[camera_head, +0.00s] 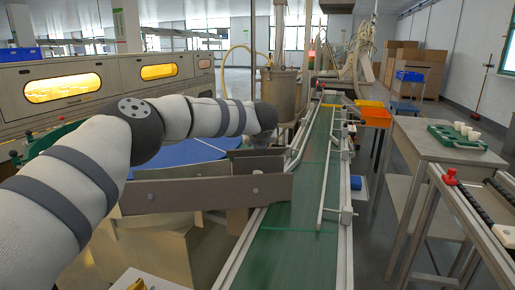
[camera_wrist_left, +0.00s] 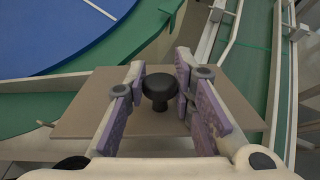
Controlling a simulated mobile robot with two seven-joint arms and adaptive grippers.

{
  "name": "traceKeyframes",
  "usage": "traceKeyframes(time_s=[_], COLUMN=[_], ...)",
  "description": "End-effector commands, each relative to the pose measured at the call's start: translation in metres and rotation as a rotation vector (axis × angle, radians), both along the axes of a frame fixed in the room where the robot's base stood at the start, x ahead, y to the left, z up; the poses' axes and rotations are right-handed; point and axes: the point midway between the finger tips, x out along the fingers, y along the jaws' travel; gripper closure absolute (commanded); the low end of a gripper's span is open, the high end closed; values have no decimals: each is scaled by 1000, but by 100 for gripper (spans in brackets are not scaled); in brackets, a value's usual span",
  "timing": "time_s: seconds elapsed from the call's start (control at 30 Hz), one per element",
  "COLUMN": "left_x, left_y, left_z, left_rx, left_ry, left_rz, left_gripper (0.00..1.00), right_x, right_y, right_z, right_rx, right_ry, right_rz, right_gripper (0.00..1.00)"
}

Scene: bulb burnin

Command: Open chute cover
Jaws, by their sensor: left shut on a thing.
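The chute cover (camera_wrist_left: 85,115) is a flat tan plate in the left wrist view, with a dark round knob (camera_wrist_left: 160,92) standing on it. My left gripper (camera_wrist_left: 160,75) has its purple-padded fingers on both sides of the knob and is shut on it. In the head view my left arm reaches in from the left, and its wrist (camera_head: 265,118) is over the brown chute (camera_head: 215,192) beside the conveyor. The fingers and knob are mostly hidden there. Whether the cover is lifted off the chute cannot be told. My right gripper is not in view.
A green conveyor belt (camera_head: 300,215) with metal side rails runs away right of the chute. A blue round table (camera_head: 185,152) lies behind my arm, against a machine with lit windows (camera_head: 160,72). A grey table (camera_head: 440,145) with a green tray (camera_head: 455,138) stands right.

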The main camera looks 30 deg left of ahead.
Motion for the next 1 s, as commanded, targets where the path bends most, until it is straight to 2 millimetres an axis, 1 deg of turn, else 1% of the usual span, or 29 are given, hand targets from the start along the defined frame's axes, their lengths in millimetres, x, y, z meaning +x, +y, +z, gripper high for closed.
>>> traceKeyframes(time_s=[0.13, 0.57, 0.6, 0.67, 0.7, 1.0], left_x=[2, 2, 2, 2, 2, 1], left_y=[1, 2, 2, 2, 2, 1], left_z=[1, 3, 3, 3, 3, 4], left_rx=[-18, -24, -24, -24, -24, -24], left_ry=[24, 33, 33, 33, 33, 32], left_rz=[1, 0, -1, -1, -1, 0], left_gripper=[100, 100, 75, 61, 57, 57], right_x=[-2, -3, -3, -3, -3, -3], right_y=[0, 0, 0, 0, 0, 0], right_z=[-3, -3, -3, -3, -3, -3], right_rx=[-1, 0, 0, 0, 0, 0], right_ry=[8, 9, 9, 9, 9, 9], right_rz=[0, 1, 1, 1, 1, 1], right_gripper=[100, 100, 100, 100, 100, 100])
